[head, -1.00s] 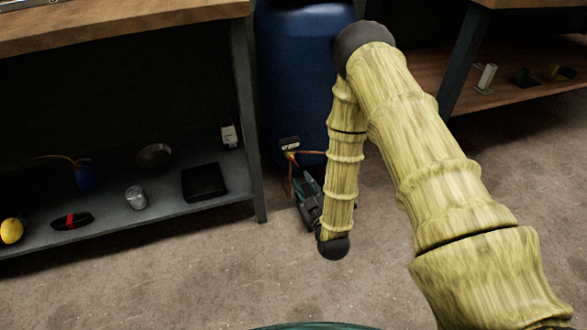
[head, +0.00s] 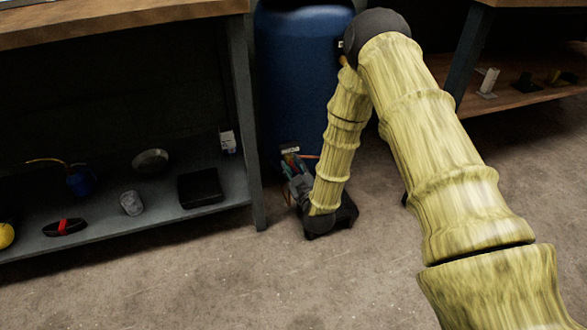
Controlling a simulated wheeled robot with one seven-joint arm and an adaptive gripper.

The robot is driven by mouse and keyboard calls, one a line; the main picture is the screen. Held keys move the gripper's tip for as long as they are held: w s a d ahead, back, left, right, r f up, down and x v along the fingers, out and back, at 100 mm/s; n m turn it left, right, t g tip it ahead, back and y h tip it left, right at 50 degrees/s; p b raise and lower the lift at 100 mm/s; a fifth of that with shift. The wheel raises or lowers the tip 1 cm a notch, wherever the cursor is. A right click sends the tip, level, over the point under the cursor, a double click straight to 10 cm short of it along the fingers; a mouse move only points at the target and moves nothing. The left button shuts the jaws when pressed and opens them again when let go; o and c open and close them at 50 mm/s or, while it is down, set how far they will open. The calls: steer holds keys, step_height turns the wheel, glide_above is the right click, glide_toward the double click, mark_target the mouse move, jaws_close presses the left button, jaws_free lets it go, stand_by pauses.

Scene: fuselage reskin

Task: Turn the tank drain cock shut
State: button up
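The blue tank (head: 300,85) stands upright between the two benches. At its lower front is a small dark tag (head: 290,149) with a thin orange line (head: 311,157) beside it. The drain cock is mostly hidden behind my gripper, so its handle position does not show. My gripper (head: 291,168) is low in front of the tank, pointing up and away at the cock's place. Its fingers are small and overlap the fittings. I cannot tell whether it is open or shut, or whether it touches the cock.
Left of the tank, a bench leg (head: 246,150) stands close to my gripper. The lower shelf (head: 130,222) holds a black tray (head: 200,187), a bowl (head: 151,161), a metal can (head: 131,203) and a blue oil can (head: 79,180). Front floor (head: 260,280) is clear.

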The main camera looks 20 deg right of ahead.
jaws_close()
steer(key=shift+r+m+p, duration=0.15)
steer(key=shift+m+p, duration=0.25)
steer(key=shift+p, duration=0.1)
steer(key=shift+m+p, duration=0.5)
steer(key=shift+p, duration=0.2)
steer(key=shift+d+m+p, duration=0.1)
steer(key=shift+m+p, duration=1.35)
steer(key=shift+m, duration=0.45)
jaws_free()
